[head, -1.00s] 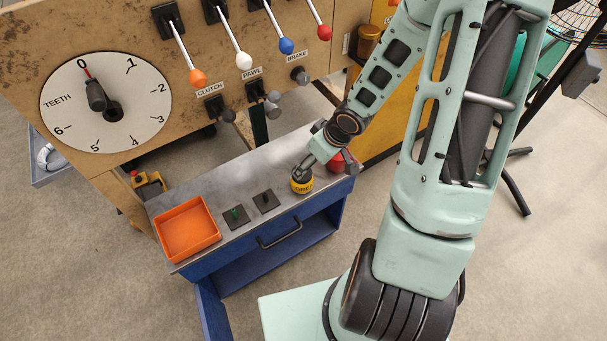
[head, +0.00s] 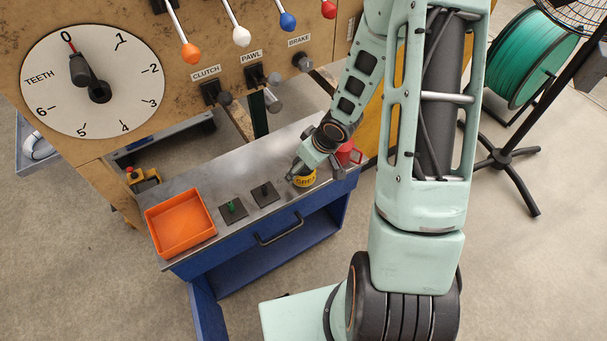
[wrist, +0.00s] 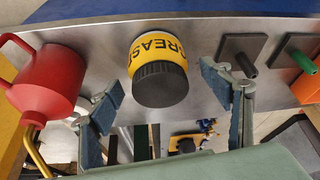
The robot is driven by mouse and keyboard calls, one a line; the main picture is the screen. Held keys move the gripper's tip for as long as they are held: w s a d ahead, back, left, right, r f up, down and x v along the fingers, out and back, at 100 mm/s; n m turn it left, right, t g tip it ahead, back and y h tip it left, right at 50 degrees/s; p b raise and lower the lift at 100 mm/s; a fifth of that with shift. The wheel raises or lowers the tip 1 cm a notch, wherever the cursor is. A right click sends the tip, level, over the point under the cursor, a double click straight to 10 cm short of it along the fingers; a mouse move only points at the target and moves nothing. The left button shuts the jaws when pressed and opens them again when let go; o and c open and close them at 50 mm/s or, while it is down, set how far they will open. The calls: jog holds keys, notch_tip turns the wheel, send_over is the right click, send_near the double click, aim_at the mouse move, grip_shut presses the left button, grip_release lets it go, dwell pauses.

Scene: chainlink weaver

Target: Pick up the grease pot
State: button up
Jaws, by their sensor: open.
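The grease pot (wrist: 158,68) is yellow with a black lid and black lettering. In the wrist view it is at the centre, between and just beyond the fingertips of my open gripper (wrist: 162,92). Gaps show on both sides of it, and neither finger appears to touch it. In the head view the pot (head: 306,181) stands on the metal top of the blue bench (head: 226,196), near its right end. My gripper (head: 298,170) is right at the pot and partly hides its top.
A red can (head: 348,153) with a spout stands close beside the pot; it also shows in the wrist view (wrist: 45,82). On the other side are two dark square plates with pegs (head: 264,194) and an orange tray (head: 181,224). The lever panel (head: 200,87) rises behind the bench.

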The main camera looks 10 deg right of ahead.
jog(key=shift+w+a+f, duration=0.1)
jog(key=shift+w+f, duration=0.05)
jog(key=shift+f, duration=0.35)
jog(key=c, duration=1.5)
jog(key=shift+o, duration=0.2)
jog(key=shift+r, duration=0.1)
